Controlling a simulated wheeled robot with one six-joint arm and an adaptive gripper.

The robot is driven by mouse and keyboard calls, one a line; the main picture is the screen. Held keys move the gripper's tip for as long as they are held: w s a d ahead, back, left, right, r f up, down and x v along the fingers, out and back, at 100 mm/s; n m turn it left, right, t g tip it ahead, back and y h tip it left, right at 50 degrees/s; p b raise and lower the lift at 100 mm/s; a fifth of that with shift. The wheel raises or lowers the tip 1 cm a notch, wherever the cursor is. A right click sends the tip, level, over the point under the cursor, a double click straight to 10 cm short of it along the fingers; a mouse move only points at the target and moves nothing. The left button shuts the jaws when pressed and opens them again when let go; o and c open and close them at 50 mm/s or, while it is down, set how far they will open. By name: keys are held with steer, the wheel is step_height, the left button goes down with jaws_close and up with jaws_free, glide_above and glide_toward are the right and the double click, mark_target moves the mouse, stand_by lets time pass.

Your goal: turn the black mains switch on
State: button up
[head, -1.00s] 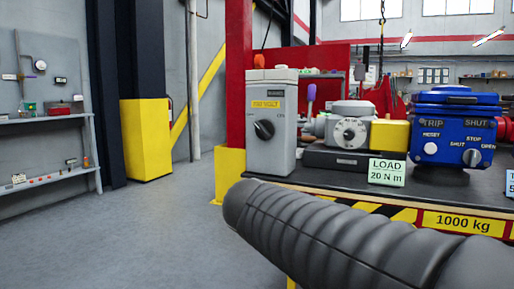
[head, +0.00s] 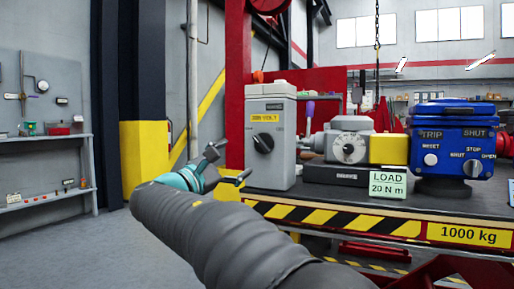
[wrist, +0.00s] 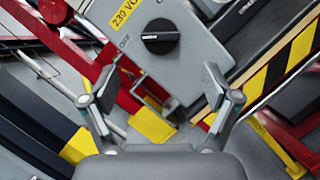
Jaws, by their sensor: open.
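The black mains switch (head: 263,143) is a round rotary knob on the front of a grey box (head: 270,172) with a yellow voltage label, at the left end of the bench. In the wrist view the knob (wrist: 160,36) sits at top centre, its pale pointer line lying roughly across the picture, with part of an "OFF" mark to its left. My gripper (head: 228,165) is in front and to the left of the box in the head view. In the wrist view its two fingers (wrist: 160,98) are spread apart and empty, below the knob and not touching it.
The bench (head: 330,204) has a striped front edge and a "1000 kg" plate. Right of the box stand a grey dial unit (head: 349,147), a yellow block (head: 389,150), a load sign (head: 388,185) and a blue actuator (head: 453,140). Floor at left is clear.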

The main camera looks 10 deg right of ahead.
mark_target(258, 145)
steer(key=x, duration=0.9)
steer(key=shift+w+d, duration=0.2)
steer(key=shift+d, duration=0.05)
steer(key=c, duration=1.1)
